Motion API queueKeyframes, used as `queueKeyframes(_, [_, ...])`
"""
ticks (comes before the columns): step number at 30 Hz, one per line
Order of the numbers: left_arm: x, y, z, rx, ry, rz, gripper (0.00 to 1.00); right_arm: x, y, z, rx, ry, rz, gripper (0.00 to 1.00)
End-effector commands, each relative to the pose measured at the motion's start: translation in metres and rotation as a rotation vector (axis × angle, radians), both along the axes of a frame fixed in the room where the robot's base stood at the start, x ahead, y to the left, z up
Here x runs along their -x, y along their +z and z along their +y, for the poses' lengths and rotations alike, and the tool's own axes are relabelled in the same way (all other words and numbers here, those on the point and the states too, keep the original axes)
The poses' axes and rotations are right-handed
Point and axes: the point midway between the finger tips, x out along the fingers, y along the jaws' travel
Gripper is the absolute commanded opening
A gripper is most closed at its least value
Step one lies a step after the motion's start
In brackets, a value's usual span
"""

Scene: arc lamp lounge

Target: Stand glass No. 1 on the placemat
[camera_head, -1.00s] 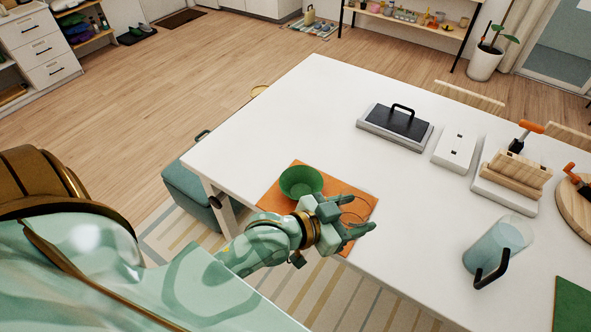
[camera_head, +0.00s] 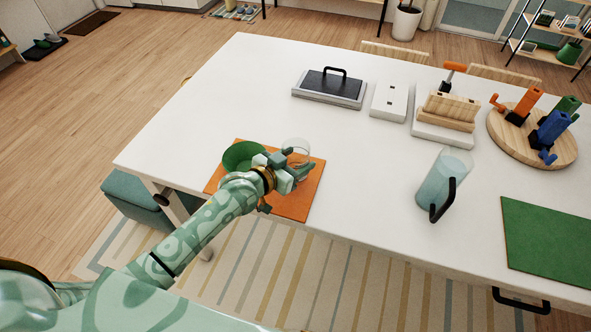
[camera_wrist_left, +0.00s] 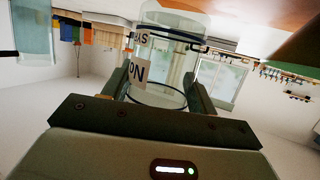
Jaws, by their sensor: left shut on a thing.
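My left gripper (camera_head: 290,170) is over the right part of the orange placemat (camera_head: 288,207) in the head view. It is shut on a clear glass (camera_head: 298,146), which looks upright. In the left wrist view the glass (camera_wrist_left: 165,75) sits between the two fingers. A pale label with dark lettering is on it, upside down and only partly readable. I cannot tell whether the glass touches the placemat. A green bowl (camera_head: 240,153) stands on the placemat just left of the gripper. My right gripper is not in view.
A jug (camera_head: 443,180) with a dark handle stands right on the white table (camera_head: 350,190). A green mat (camera_head: 545,238) lies at the right. Behind are a black-handled slab (camera_head: 328,86), a white block (camera_head: 389,101), a wooden block (camera_head: 450,106) and a round board (camera_head: 512,147). The table's middle is clear.

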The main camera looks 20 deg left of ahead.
Motion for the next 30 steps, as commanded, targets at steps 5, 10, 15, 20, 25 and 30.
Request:
queueKeyframes(5, [-0.003,-0.029,0.001,-0.001,0.001,0.002,0.29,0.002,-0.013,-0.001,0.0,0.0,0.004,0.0])
queueKeyframes(10, [-0.003,-0.033,0.001,-0.001,0.002,-0.002,0.29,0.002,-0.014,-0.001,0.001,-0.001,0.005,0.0])
queueKeyframes(15, [-0.003,-0.034,0.001,-0.001,0.002,-0.002,0.29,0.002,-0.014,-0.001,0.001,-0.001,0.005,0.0])
queueKeyframes(20, [-0.002,-0.036,0.001,-0.001,0.001,-0.001,0.78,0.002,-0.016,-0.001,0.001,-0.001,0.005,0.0])
queueKeyframes(25, [-0.002,-0.036,0.001,-0.001,0.001,-0.001,0.8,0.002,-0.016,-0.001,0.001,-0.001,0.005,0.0])
queueKeyframes(30, [-0.002,-0.032,0.001,0.0,0.001,0.0,0.8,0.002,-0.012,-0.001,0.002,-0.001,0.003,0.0])
